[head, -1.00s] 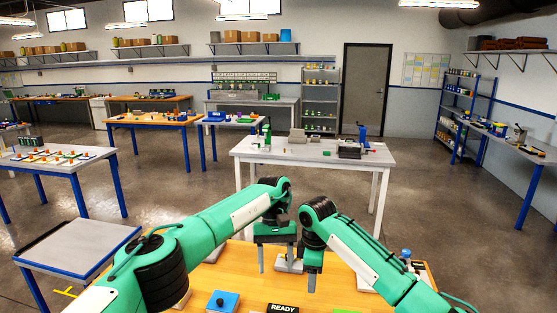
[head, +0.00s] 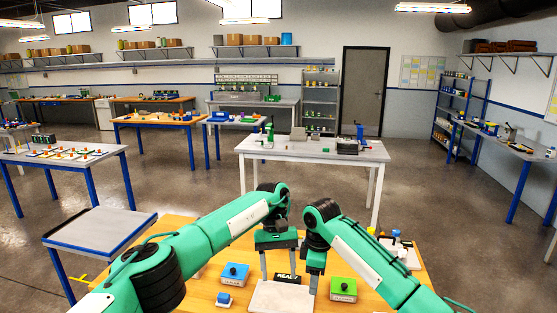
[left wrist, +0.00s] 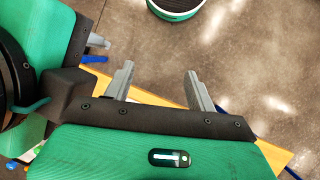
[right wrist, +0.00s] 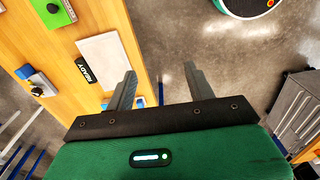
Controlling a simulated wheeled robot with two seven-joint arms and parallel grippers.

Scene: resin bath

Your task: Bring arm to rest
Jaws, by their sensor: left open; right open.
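My left gripper (head: 277,268) is open and empty, fingers pointing down over the far part of the wooden table in the head view. Its two spread fingers show in the left wrist view (left wrist: 158,78), with bare floor and a table edge beyond. My right gripper (head: 315,284) hangs close beside it, its fingers overlapping in the head view. The right wrist view shows its fingers (right wrist: 160,82) apart with nothing between them. Both arms are bent inward in front of me.
The wooden table (head: 180,243) holds a white plate (head: 280,299), a READY sign (head: 288,279), a blue box (head: 234,274) and a green box (head: 343,289). A grey side table (head: 100,230) stands left. A white table (head: 310,150) stands beyond, with open floor between.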

